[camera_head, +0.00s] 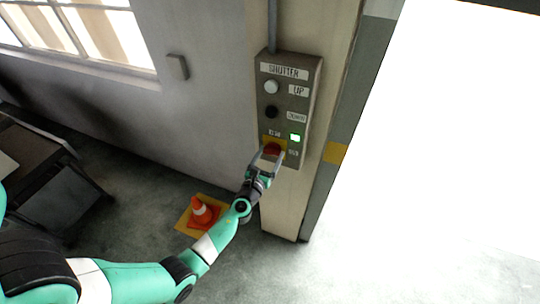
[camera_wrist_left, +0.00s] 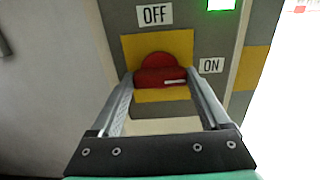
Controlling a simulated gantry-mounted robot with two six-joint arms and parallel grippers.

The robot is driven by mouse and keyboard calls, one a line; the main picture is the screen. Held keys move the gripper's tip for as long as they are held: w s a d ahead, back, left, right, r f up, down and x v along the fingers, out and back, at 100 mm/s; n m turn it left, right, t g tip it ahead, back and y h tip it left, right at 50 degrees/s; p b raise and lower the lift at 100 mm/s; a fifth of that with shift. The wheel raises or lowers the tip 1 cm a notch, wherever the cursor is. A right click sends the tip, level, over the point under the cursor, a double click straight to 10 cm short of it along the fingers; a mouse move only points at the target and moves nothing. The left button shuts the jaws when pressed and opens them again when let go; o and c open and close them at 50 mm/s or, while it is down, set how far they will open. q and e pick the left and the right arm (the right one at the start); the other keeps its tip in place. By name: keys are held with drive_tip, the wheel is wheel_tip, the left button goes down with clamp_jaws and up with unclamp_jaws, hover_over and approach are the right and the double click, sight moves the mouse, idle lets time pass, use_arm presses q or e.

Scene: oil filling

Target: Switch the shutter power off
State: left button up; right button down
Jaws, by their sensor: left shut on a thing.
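The shutter control box (camera_head: 305,75) is mounted on a pillar. It carries a white UP button (camera_head: 271,87), a black DOWN button (camera_head: 271,112) and a lit green lamp (camera_head: 295,137). The red rotary power switch (camera_wrist_left: 157,61) sits on a yellow plate (camera_wrist_left: 184,43), between an OFF label (camera_wrist_left: 155,15) above and an ON label (camera_wrist_left: 211,65) at right. Its handle lies roughly level, with its white mark towards ON. My left gripper (camera_head: 270,155) is shut on the handle, one finger on each side. My right gripper is out of view.
An orange traffic cone (camera_head: 202,211) stands on the floor left of the pillar. A bright opening (camera_head: 450,150) lies to the right.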

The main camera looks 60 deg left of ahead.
use_arm(q)
drive_tip(key=shift+n, duration=0.5)
drive_tip(key=n+b, duration=0.1)
drive_tip(key=n, duration=0.2)
drive_tip(key=shift+f, duration=0.1)
drive_tip(key=n+b, duration=0.1)
drive_tip(key=n, duration=0.4)
drive_tip(key=shift+b, duration=0.4)
drive_tip(key=n+b, duration=0.2)
drive_tip(key=n, duration=0.6)
drive_tip(key=shift+n+b, duration=0.35)
drive_tip(key=shift+n, duration=0.05)
drive_tip(key=o, duration=1.2)
